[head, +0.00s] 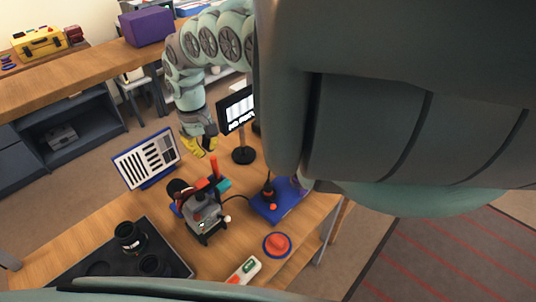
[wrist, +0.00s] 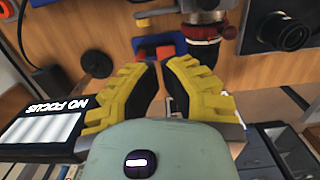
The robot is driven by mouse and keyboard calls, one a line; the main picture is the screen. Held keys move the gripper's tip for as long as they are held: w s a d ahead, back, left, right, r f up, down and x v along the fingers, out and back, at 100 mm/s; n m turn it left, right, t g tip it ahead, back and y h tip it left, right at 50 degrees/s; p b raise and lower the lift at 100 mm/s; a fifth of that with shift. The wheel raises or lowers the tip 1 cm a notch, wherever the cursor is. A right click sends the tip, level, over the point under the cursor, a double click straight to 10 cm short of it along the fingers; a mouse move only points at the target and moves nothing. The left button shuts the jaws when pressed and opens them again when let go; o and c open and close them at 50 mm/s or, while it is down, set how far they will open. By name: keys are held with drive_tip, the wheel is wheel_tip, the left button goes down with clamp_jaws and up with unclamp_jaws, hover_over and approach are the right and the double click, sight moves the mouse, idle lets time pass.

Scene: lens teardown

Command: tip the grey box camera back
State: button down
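The grey box camera (head: 200,212) sits on the wooden table in the head view, in a dark frame, with a red upright part above it. A grey and red piece that appears to belong to it shows at the top of the wrist view (wrist: 205,18), partly cut off. My gripper (head: 199,147) hangs above the table, behind the camera and apart from it. Its yellow fingers are spread in the wrist view (wrist: 163,75), with nothing held between them.
A striped chart (head: 146,159) stands behind the camera, and a NO FOCUS screen (head: 237,110) stands near my gripper. A blue base with a black stick (head: 277,203) and a red dome button (head: 277,244) are right of the camera. A dark tray (head: 85,268) with lens parts lies left.

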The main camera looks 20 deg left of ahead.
sight(212, 198)
drive_tip(key=shift+s+d+f+p, duration=0.15)
drive_tip(key=shift+d+f+p, duration=0.35)
drive_tip(key=shift+f, duration=0.45)
drive_tip(key=shift+s+d+f+p, duration=0.2)
drive_tip(key=shift+d+f+p, duration=0.25)
drive_tip(key=shift+f, duration=0.5)
drive_tip(key=shift+s+d+f+p, duration=0.15)
drive_tip(key=shift+d+f+p, duration=0.35)
drive_tip(key=shift+f, duration=0.45)
drive_tip(key=shift+s+d+f+p, duration=0.25)
drive_tip(key=shift+d+p, duration=0.1)
drive_tip(key=shift+d, duration=0.2)
drive_tip(key=shift+w, duration=0.15)
